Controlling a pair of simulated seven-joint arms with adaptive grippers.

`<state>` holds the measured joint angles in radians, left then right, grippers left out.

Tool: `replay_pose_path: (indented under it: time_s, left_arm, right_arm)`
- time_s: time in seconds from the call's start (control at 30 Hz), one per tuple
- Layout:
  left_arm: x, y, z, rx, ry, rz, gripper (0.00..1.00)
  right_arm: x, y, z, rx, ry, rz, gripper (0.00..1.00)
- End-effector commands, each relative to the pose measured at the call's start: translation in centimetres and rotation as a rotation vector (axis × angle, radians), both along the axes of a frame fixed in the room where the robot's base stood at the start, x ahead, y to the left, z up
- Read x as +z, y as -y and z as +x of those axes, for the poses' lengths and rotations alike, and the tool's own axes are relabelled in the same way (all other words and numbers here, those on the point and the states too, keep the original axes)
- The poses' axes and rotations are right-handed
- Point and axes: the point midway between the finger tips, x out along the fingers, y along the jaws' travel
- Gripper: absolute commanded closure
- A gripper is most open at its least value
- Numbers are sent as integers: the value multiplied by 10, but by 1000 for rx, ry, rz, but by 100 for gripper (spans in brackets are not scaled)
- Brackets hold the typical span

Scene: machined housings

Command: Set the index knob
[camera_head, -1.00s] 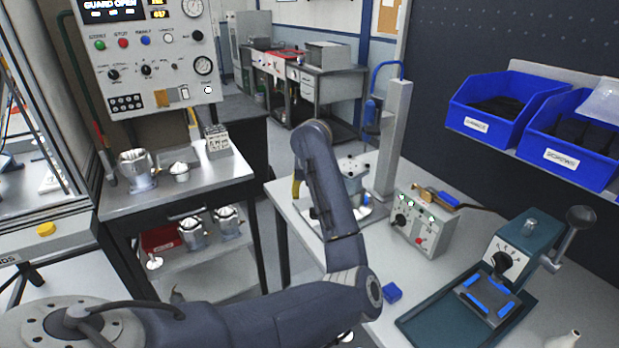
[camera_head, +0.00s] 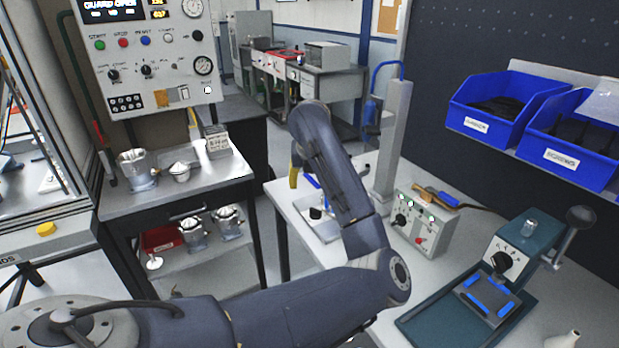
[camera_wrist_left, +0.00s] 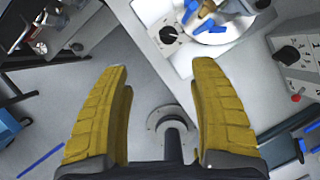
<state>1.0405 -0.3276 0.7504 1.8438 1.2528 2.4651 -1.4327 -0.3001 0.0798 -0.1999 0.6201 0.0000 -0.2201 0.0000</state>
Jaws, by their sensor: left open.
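A black knob (camera_head: 316,212) sits on the front left of a pale fixture (camera_head: 327,232) on the right-hand bench. In the left wrist view the knob (camera_wrist_left: 168,34) has a marked dial face and stands near blue clamps (camera_wrist_left: 205,22). Another black pointer knob (camera_head: 505,262) with a white scale is on the teal press at the right. Which one is the index knob is not labelled. My left gripper (camera_wrist_left: 160,70) is open and empty, its yellow fingers wide apart, with the fixture knob ahead of them. In the head view my forearm hides most of this gripper (camera_head: 296,170) and part of the fixture.
A grey control box (camera_head: 424,225) with knobs stands right of the fixture, beside an upright grey column (camera_head: 393,140). The left steel cart (camera_head: 185,185) holds metal housings. Blue bins (camera_head: 507,105) hang at the right. Open floor lies between cart and bench.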

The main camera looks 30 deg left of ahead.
Motion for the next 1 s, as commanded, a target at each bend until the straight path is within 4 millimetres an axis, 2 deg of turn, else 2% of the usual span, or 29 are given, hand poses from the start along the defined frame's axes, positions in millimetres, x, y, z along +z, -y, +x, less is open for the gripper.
replay_pose_path:
  time_s: [0.3, 1.0]
  left_arm:
    - [14, 3, -5, 0, 0, -1, 38]
    - [16, 3, -6, -1, 0, 0, 38]
  right_arm:
    - [0, 0, 0, 0, 0, 0, 56]
    - [0, 3, 0, 1, 0, -2, 56]
